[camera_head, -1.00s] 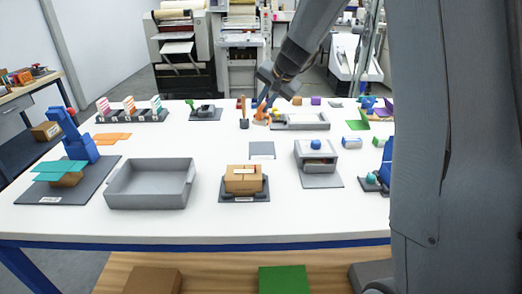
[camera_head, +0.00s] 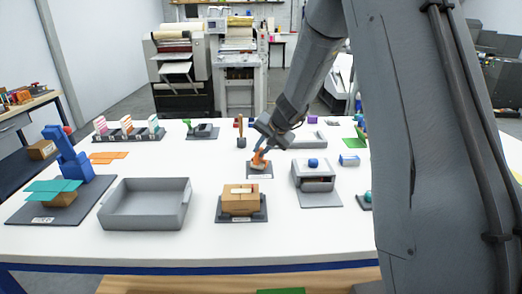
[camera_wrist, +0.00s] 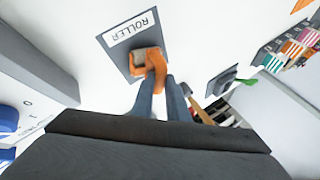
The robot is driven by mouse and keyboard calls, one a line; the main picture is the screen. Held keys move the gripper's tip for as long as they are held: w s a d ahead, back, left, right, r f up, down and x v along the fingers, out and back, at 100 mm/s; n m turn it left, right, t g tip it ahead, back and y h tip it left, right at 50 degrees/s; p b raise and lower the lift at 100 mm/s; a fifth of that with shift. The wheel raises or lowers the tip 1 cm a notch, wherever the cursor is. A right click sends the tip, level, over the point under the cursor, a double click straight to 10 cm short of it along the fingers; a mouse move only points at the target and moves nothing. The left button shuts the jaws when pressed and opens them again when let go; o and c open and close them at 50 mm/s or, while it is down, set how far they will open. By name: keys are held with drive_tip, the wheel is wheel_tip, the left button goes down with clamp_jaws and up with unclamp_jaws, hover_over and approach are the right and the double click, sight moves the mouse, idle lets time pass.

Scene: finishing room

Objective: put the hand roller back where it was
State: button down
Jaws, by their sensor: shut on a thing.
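The hand roller (camera_head: 259,158) is orange with a pale grey-brown drum. My gripper (camera_head: 262,149) is shut on its orange handle. The roller is at the small dark grey pad (camera_head: 259,175) in the middle of the white table. In the wrist view the pad (camera_wrist: 118,47) bears a white "ROLLER" label (camera_wrist: 130,28), and the drum of the roller (camera_wrist: 148,62) overlaps the pad. My fingers (camera_wrist: 160,88) stand on both sides of the handle. I cannot tell whether the drum touches the pad or hovers just above it.
A cardboard-brown box (camera_head: 240,200) on a dark base stands in front of the pad. A grey unit with a blue knob (camera_head: 313,162) is close on the right. A brush-like upright tool (camera_head: 241,140) stands behind left. A grey tray (camera_head: 145,215) lies front left.

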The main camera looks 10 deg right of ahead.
drive_tip(key=shift+s+f+b, duration=0.1)
drive_tip(key=shift+f+b, duration=0.55)
drive_tip(key=shift+b, duration=0.2)
drive_tip(key=shift+s+f, duration=0.1)
drive_tip(key=shift+f, duration=0.1)
drive_tip(key=c, duration=1.7)
unclamp_jaws()
drive_tip(key=shift+c, duration=0.2)
drive_tip(key=shift+r, duration=0.1)
drive_tip(key=shift+r+p, duration=0.55)
drive_tip(key=shift+p, duration=0.35)
drive_tip(key=w+v, duration=0.1)
drive_tip(key=v, duration=1.1)
drive_tip(key=s+a+f+n+g+h, duration=0.1)
drive_tip(key=s+f, duration=0.3)
drive_tip(key=s, duration=0.6)
drive_tip(key=s+a+f+n+g, duration=0.1)
drive_tip(key=s+f+n+g, duration=0.2)
drive_tip(key=s, duration=0.7)
drive_tip(key=s+a+f+n+g+h, duration=0.1)
drive_tip(key=s+f+n, duration=0.3)
drive_tip(key=s, duration=0.6)
drive_tip(key=shift+s+f+g+h+b, duration=0.3)
drive_tip(key=shift+f+g+b, duration=0.05)
drive_tip(key=shift+f+g, duration=0.15)
